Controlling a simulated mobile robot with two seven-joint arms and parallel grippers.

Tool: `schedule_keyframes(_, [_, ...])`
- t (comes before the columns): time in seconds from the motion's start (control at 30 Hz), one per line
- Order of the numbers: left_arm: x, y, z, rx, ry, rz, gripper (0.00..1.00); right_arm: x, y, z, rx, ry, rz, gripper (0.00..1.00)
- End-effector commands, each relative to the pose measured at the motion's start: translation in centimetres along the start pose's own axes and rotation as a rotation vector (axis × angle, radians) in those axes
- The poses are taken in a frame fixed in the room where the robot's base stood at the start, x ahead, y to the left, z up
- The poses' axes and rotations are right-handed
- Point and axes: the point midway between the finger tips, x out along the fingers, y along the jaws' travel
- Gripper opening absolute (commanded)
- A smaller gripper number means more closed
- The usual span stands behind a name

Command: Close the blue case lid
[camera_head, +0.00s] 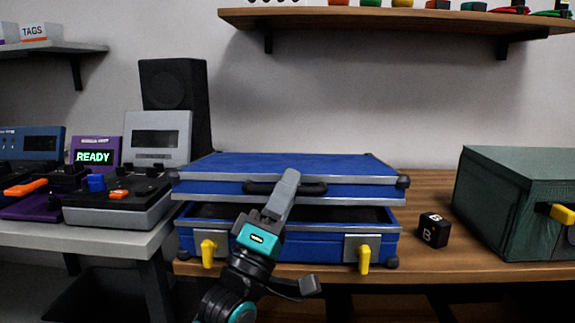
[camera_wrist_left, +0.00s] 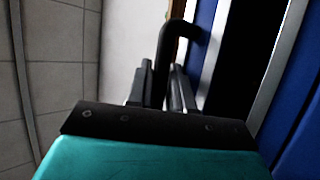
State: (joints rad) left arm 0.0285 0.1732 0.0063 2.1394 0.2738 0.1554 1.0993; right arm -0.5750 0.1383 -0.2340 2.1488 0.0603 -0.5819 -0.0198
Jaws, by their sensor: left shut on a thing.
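The blue case (camera_head: 318,246) sits on the wooden table with its blue lid (camera_head: 290,165) lowered most of the way. A dark gap shows between the lid and the base. Two yellow latches, left (camera_head: 208,254) and right (camera_head: 364,259), hang on the front of the base. My left gripper (camera_head: 287,184) is at the black handle (camera_head: 258,188) on the lid's front edge. In the left wrist view the gripper fingers (camera_wrist_left: 160,88) are shut around the dark handle (camera_wrist_left: 178,36). My right gripper is not in view.
A black cube marked B (camera_head: 434,230) stands right of the case, and a green case (camera_head: 515,195) stands farther right. Several devices (camera_head: 120,195) stand on the grey table at left. A wooden shelf (camera_head: 400,20) hangs above.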

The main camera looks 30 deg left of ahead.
Motion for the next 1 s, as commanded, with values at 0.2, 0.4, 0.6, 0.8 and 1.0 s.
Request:
schedule_keyframes(0.2, [-2.3, -1.6, 1.0, 0.010, -0.002, 0.021, 0.00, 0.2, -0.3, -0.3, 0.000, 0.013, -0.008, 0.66])
schedule_keyframes(0.4, [-3.4, -2.4, 1.5, 0.010, -0.002, 0.020, 0.00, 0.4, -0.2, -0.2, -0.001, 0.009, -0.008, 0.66])
schedule_keyframes(0.6, [-3.8, -2.7, 1.6, 0.009, -0.002, 0.020, 0.00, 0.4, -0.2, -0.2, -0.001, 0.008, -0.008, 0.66])
schedule_keyframes(0.8, [-3.9, -2.9, 1.8, 0.009, -0.004, 0.016, 0.00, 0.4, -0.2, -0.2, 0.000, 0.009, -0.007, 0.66])
schedule_keyframes(1.0, [-4.0, -3.0, 1.9, 0.008, -0.007, 0.012, 0.24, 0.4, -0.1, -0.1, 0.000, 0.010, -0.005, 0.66])
